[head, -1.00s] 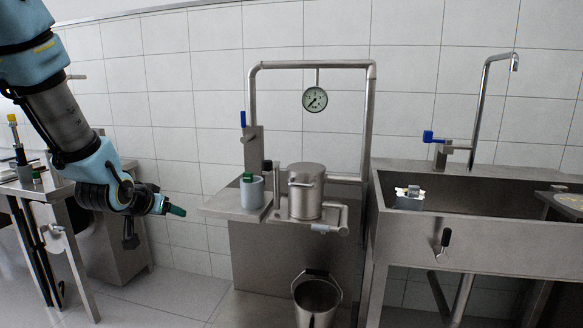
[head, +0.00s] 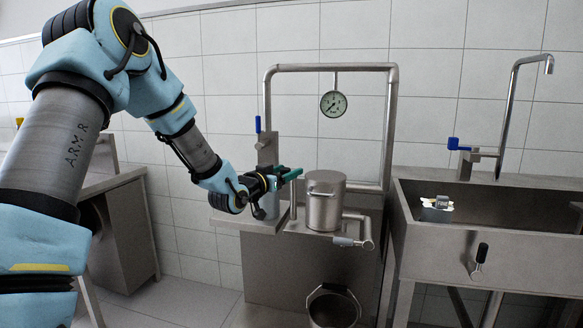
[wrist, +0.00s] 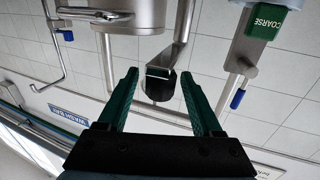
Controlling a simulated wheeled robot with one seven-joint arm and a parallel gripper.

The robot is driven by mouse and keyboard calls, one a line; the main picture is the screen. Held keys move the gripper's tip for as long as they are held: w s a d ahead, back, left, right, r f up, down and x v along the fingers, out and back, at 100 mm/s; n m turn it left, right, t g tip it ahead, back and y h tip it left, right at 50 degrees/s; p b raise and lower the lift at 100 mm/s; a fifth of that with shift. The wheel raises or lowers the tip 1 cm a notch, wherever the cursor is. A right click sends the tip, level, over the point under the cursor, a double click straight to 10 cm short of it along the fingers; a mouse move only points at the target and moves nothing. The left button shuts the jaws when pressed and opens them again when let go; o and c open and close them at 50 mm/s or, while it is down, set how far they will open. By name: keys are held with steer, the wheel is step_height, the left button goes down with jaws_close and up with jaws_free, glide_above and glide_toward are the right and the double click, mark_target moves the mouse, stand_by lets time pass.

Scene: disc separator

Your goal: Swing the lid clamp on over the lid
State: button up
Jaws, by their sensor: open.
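The separator (head: 323,208) is a steel drum with a flat round lid (head: 326,179), standing on the steel bench. The lid clamp is a metal arm (wrist: 180,42) ending in a black knob (wrist: 160,88), beside the drum in the wrist view. In the head view its upright post (head: 293,198) stands just left of the drum; its knob is hidden by my gripper. My gripper (head: 286,173) has green fingers and is left of the drum at about lid height. In the wrist view the open fingers (wrist: 160,74) stand either side of the knob; contact cannot be told.
A green-topped container marked COARSE (wrist: 262,32) is close beside the clamp. A blue-handled valve (head: 259,126) and pipe frame with a gauge (head: 333,104) rise behind. A bucket (head: 333,305) is below; a sink (head: 410,228) is at right.

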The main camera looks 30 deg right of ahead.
steer(key=shift+x, duration=1.25)
steer(key=shift+c, duration=0.4)
jaws_close()
